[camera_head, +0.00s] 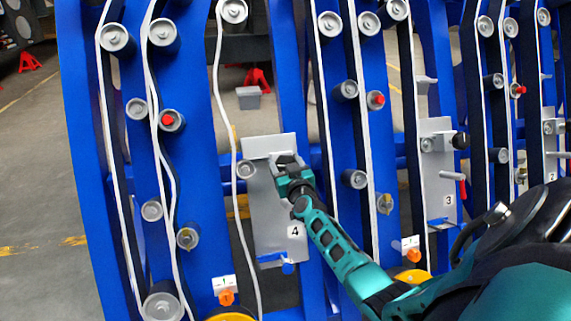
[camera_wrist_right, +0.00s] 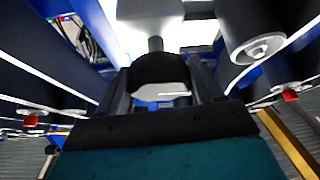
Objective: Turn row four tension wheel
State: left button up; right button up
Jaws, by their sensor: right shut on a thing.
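The grey row four plate (camera_head: 268,225), labelled 4, stands upright between blue chassis ribs left of centre. My right gripper (camera_head: 285,165) is at the plate's upper part and covers the tension wheel in the head view. In the right wrist view the black tension wheel (camera_wrist_right: 160,72) sits on a grey shaft between the two fingers. My right gripper (camera_wrist_right: 160,98) is shut on the wheel there. The wheel's far side is hidden. My left gripper is not in view.
A similar plate labelled 3 (camera_head: 438,185) stands to the right, with its own black wheel (camera_head: 460,141) and a red-tipped lever. Blue ribs (camera_head: 85,150) with grey rollers and white belts flank my arm closely. A grey box (camera_head: 248,98) lies on the floor behind.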

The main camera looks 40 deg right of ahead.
jog(key=m+g+h+p, duration=0.1)
jog(key=m, duration=0.2)
jog(key=m+g+h+p, duration=0.1)
jog(key=m+h+p, duration=0.1)
jog(key=m, duration=0.1)
jog(key=shift+a+r+m+p, duration=0.1)
jog(key=shift+r+m+p, duration=0.05)
jog(key=shift+m+p, duration=0.15)
jog(key=m+g+p, duration=0.1)
jog(key=m, duration=0.1)
jog(key=m+g+h, duration=0.1)
jog(key=m, duration=0.1)
jog(key=shift+h+p, duration=0.3)
jog(key=shift+p, duration=0.1)
jog(key=shift+m+g+p, duration=0.4)
jog(key=shift+m+g, duration=0.3)
jog(key=shift+m, duration=0.6)
jog(key=shift+f, duration=0.2)
jog(key=shift+m+h, duration=0.3)
jog(key=o, duration=1)
jog(key=shift+c, duration=0.2)
jog(key=shift+s, duration=0.1)
